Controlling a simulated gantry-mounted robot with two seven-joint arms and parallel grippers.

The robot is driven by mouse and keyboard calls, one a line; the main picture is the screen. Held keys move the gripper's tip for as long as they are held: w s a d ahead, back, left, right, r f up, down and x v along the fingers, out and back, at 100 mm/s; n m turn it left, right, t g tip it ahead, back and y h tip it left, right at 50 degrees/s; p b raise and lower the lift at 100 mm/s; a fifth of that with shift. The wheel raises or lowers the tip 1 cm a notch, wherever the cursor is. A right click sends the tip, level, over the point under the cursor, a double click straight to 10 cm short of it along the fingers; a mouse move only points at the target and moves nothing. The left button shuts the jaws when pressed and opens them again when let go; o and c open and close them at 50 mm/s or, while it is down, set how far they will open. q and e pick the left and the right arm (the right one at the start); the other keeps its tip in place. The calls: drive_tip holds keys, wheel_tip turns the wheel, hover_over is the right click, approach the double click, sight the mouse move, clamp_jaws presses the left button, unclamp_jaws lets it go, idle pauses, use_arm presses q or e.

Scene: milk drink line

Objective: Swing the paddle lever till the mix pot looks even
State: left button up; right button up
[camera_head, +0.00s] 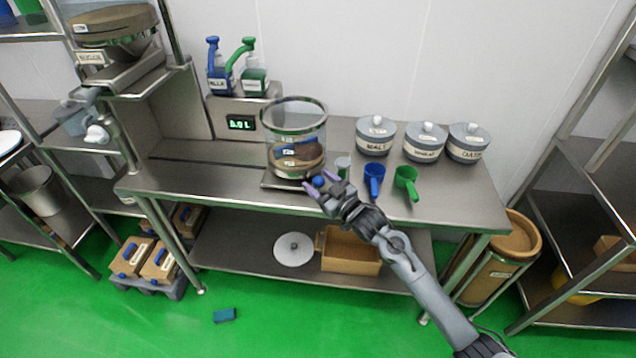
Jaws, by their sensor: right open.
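The mix pot (312,122) is a clear round vessel on a metal stand on the steel table. Its lower part holds a brown layer with darker and bluish patches above it, so the contents look uneven. A blue knob (318,182) shows low at the pot's front right and looks like the end of the paddle lever; the rest of the lever is hard to make out. My right gripper (320,184) comes in from the lower right. Its purple-tipped fingers are open on either side of the blue knob; contact cannot be told. My left gripper is not in view.
A small cup (343,166), a blue scoop (374,178) and a green scoop (406,181) are right of the pot. Lidded grey jars (375,138) stand behind them. A display unit (240,123) with blue and green pump bottles is at the back left. The table's left front is clear.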

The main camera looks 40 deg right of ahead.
drive_tip(key=shift+w, duration=0.5)
clamp_jaws()
